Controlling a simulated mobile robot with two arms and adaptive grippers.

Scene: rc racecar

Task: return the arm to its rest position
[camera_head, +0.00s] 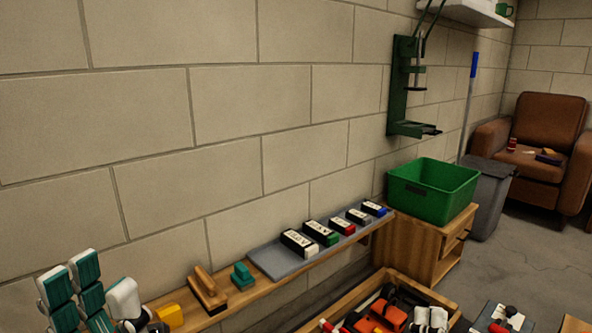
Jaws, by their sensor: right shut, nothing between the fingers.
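Teal and white links of my left arm (75,292) rise at the lower left corner, in front of the wall and the left end of the wooden shelf. A white rounded joint (125,300) shows beside them, with a dark part at the bottom edge. The fingers of my left gripper do not show.
A wooden shelf (262,289) holds labelled boxes (300,242) on a grey mat. A green bin (432,190) stands on a wooden cabinet (410,237). A wooden crate (405,280) holds an orange-red car (390,315). A green press (400,85) hangs on the wall.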

